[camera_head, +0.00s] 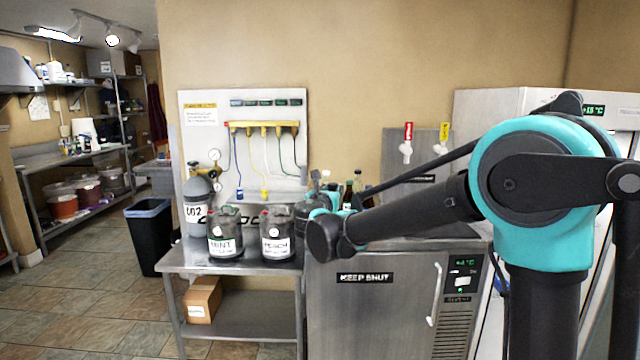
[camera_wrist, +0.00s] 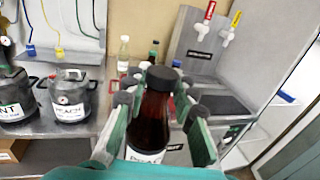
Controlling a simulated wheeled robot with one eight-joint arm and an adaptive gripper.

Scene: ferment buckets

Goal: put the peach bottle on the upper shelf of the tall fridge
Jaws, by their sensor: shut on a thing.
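My gripper (camera_wrist: 158,96) is shut on a dark brown bottle (camera_wrist: 156,122) with a black cap, upright in the wrist view. In the head view my gripper (camera_head: 326,202) is over the left end of the steel counter, and the held bottle is mostly hidden by my arm. The tall white fridge (camera_head: 482,108) stands at the right, partly behind my arm, with a lit display (camera_head: 594,110).
A low fridge (camera_head: 375,312) marked KEEP SHUT is under the counter. Several small bottles (camera_head: 357,182) stand behind my gripper. A MINT keg (camera_head: 224,232) and a PEACH keg (camera_head: 277,236) stand on the left table. A tap panel (camera_head: 420,142) backs the counter.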

